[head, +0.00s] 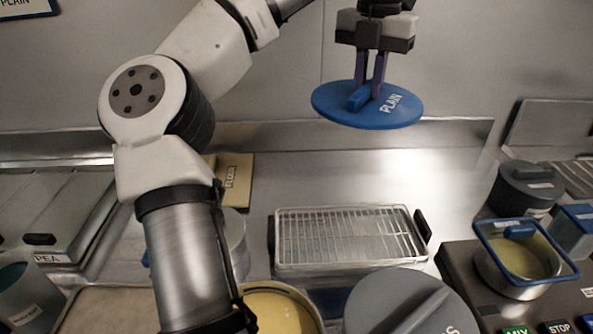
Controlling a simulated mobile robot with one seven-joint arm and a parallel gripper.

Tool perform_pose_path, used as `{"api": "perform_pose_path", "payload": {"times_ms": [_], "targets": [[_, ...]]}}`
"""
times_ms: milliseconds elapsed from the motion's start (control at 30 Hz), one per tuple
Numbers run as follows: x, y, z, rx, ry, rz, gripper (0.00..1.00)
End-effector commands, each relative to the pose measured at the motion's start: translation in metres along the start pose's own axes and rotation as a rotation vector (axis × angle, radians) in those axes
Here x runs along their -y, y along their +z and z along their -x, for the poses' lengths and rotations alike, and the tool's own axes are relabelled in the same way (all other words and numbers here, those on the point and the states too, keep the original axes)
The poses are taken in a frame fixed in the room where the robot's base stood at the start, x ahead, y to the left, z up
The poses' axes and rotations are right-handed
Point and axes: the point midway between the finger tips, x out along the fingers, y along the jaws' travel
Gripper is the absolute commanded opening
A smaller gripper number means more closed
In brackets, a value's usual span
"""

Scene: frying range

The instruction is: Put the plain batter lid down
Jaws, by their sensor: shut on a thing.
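The plain batter lid (336,101) is a round blue disc marked "PLAIN" with a blue bar handle on top. It hangs in the air in the upper part of the head view, slightly tilted, in front of the back wall. My gripper (368,92) comes down from above with its two fingers shut on the bar handle. The fingers partly hide the handle. Nothing touches the underside of the lid.
A wire rack tray (345,268) stands on the steel counter (330,175), which has bare room behind it. A yellow batter container (280,310) and grey lid (410,300) are in front. A mixer unit (470,270) holding a blue-framed pot (522,258) stands right.

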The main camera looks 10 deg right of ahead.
Motion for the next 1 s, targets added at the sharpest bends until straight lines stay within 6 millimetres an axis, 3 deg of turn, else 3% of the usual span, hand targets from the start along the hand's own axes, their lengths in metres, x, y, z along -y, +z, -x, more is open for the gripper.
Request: {"api": "perform_pose_path", "payload": {"times_ms": [100,200,300,400,567,1000], "targets": [[-0.062,0.038,-0.018,-0.004,-0.005,0.22,0.0],[-0.108,0.055,-0.036,-0.003,-0.004,0.374,0.0],[-0.143,0.063,-0.05,-0.003,-0.003,0.489,0.0],[-0.166,0.066,-0.058,0.0,-0.002,0.561,0.0],[-0.18,0.066,-0.077,-0.004,-0.002,0.601,0.0],[-0.178,0.066,-0.187,-0.004,-0.005,0.598,0.0]]}}
